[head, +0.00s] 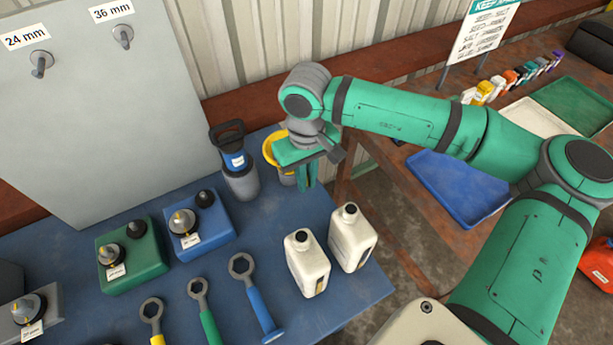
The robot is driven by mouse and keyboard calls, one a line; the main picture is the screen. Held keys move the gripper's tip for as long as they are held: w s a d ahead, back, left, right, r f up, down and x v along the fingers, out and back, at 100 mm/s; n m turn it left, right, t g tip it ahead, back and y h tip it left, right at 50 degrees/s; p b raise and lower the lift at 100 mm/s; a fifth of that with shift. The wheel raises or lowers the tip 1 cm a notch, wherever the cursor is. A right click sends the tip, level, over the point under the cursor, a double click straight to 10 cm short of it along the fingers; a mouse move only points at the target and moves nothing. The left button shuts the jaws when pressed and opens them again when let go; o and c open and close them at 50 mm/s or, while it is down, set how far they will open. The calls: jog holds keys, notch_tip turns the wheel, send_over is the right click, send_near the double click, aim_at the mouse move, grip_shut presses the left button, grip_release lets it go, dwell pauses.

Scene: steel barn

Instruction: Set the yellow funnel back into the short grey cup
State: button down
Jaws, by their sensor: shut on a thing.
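The yellow funnel (268,148) shows in the head view at the table's back edge, its rim mostly behind my gripper. My gripper (307,182) points down at the funnel's right side, with its fingers close together. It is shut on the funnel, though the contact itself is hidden. A small grey piece shows just below the yellow, apparently the short grey cup (287,180), mostly covered. I cannot tell whether the funnel sits in the cup or hangs above it.
Left of the funnel, a taller grey cup (241,184) holds a blue tool with a black handle (232,158). Two white jugs (307,263) (352,237) stand in front. Blue (203,226) and green (131,258) boxes and several wrenches lie left. Bare blue tabletop lies between.

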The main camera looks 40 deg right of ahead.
jog(key=shift+f, duration=0.35)
jog(key=c, duration=1.7)
grip_release()
jog(key=shift+c, duration=0.2)
notch_tip(320, 180, up, 11)
jog(key=shift+f, duration=0.1)
notch_tip(320, 180, up, 5)
jog(key=shift+s, duration=0.1)
